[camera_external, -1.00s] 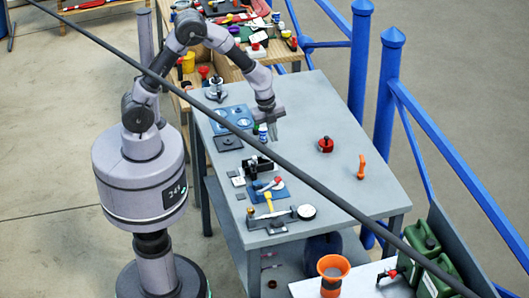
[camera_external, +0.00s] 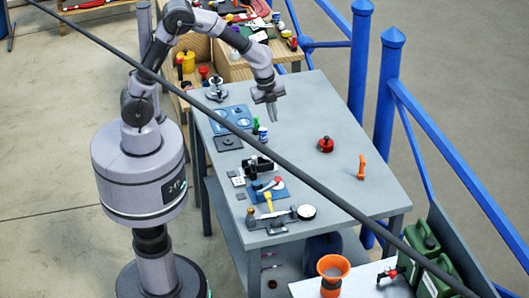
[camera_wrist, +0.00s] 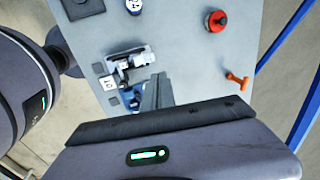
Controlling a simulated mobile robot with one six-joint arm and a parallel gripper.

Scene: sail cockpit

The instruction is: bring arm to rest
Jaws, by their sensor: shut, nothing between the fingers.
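My gripper (camera_external: 273,112) hangs above the back half of the grey table (camera_external: 337,118), fingers pointing down. It is shut and empty. In the wrist view my gripper (camera_wrist: 157,84) shows its fingers together over the table, with a small device (camera_wrist: 128,60) below and beyond them. My arm is bent, with its elbow high above the table's back left side.
A red round object (camera_external: 326,145) and an orange handle (camera_external: 362,167) stand on the table's clear right side. Blue plates (camera_external: 232,117), a black device (camera_external: 258,165) and tools line its left side. Blue railing (camera_external: 386,95) runs along the right. A dark cable crosses the external view.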

